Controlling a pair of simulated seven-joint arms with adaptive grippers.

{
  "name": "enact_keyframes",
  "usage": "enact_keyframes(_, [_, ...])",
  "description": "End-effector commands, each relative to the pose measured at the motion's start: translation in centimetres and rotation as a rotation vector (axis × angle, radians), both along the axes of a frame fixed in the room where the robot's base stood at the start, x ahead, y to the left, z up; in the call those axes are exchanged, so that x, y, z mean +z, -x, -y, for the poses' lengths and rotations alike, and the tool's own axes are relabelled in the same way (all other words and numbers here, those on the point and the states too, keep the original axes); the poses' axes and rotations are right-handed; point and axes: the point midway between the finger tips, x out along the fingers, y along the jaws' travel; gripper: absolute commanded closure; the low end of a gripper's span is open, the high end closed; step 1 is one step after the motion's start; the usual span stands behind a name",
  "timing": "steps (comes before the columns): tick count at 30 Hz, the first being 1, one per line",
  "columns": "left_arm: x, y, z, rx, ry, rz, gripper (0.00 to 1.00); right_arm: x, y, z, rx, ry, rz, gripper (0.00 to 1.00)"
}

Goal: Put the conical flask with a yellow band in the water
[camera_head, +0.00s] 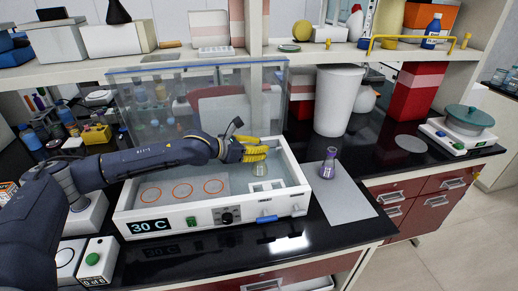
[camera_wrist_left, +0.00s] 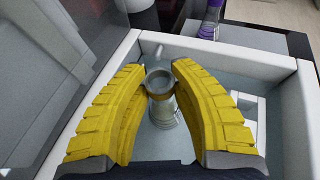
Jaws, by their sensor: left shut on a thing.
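A water bath (camera_head: 222,222) with a white rim and a "30 C" display stands on the black bench. My left gripper (camera_head: 256,152), with yellow fingers, reaches over the bath's right part. The flask (camera_head: 261,169) is upright inside the bath walls. I cannot tell whether its base touches the bath floor. A second flask, purple (camera_head: 328,163), stands on a grey mat to the right. My right gripper is not in view.
The grey mat (camera_head: 350,205) has bare room around the purple flask. A clear raised lid (camera_head: 190,105) stands behind the bath. A white bin (camera_head: 338,100) is at the back, and a hotplate with a teal pot (camera_head: 470,119) is at the far right.

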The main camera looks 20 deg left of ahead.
Motion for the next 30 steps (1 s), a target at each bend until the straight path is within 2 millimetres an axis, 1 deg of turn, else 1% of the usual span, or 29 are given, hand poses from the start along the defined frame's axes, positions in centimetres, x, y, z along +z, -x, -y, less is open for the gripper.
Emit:
enact_keyframes(7, [-0.3, 0.0, 0.0, 0.000, -0.001, 0.001, 1.00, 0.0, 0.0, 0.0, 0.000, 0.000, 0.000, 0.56])
enact_keyframes(8, [-0.3, 0.0, 0.0, 0.000, -0.001, 0.001, 0.71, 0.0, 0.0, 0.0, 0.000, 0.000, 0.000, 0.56])
enact_keyframes(12, [-0.3, 0.0, 0.0, 0.000, -0.001, -0.001, 0.54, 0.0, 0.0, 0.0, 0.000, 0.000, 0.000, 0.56])
enact_keyframes(13, [-0.3, 0.0, 0.0, 0.000, -0.001, -0.001, 0.52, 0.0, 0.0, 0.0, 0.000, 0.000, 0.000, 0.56])
enact_keyframes(20, [-0.2, 0.0, 0.0, 0.000, 0.000, 0.000, 0.52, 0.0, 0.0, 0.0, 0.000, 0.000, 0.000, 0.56])
enact_keyframes(23, [0.1, 0.0, 0.0, 0.000, 0.001, -0.001, 0.52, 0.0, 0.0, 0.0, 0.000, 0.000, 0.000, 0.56])
enact_keyframes(26, [0.4, 0.7, -0.6, 0.000, -0.001, 0.001, 0.52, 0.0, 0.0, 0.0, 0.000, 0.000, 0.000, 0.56])
enact_keyframes(30, [1.3, 2.3, -2.0, 0.001, -0.002, 0.000, 0.52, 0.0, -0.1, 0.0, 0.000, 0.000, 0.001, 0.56])
